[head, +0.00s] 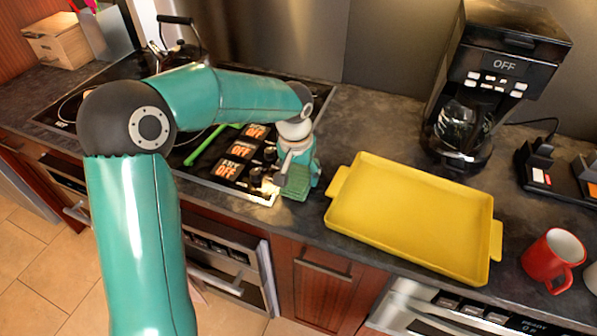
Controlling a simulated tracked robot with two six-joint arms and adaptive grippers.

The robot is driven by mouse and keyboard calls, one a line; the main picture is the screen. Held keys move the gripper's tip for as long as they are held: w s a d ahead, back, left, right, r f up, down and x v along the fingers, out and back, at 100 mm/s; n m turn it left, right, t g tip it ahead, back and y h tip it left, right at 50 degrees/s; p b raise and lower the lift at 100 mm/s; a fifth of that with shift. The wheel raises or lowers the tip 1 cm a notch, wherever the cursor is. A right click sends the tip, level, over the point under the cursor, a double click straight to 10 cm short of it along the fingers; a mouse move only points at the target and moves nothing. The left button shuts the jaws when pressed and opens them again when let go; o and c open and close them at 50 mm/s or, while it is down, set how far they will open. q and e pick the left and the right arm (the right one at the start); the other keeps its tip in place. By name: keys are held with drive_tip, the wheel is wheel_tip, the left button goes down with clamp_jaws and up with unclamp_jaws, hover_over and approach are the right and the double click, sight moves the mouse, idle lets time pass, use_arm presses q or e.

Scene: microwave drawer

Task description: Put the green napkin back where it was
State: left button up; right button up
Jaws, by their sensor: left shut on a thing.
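My left gripper (291,178) points down at the right end of the stove, close to the counter's front edge. It is shut on the green napkin (294,193), which shows as a small dark green patch under the fingers. Most of the napkin is hidden by the gripper. I cannot tell whether the napkin touches the counter. My right gripper is not in view.
A yellow tray (405,222) lies empty on the counter to the right of my left gripper. A coffee maker (504,65) stands behind it, and a red mug (551,262) stands at the right. A kettle (178,52) stands at the back left. An open drawer (225,262) shows below the stove.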

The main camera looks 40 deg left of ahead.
sight(296, 180)
use_arm(q)
drive_tip(key=shift+f, duration=0.4)
drive_tip(key=o, duration=1.1)
drive_tip(key=shift+r, duration=0.15)
drive_tip(key=shift+r, duration=0.25)
wheel_tip(296, 180, up, 12)
drive_tip(key=s, duration=0.1)
drive_tip(key=shift+s+d, duration=0.25)
drive_tip(key=shift+s, duration=0.1)
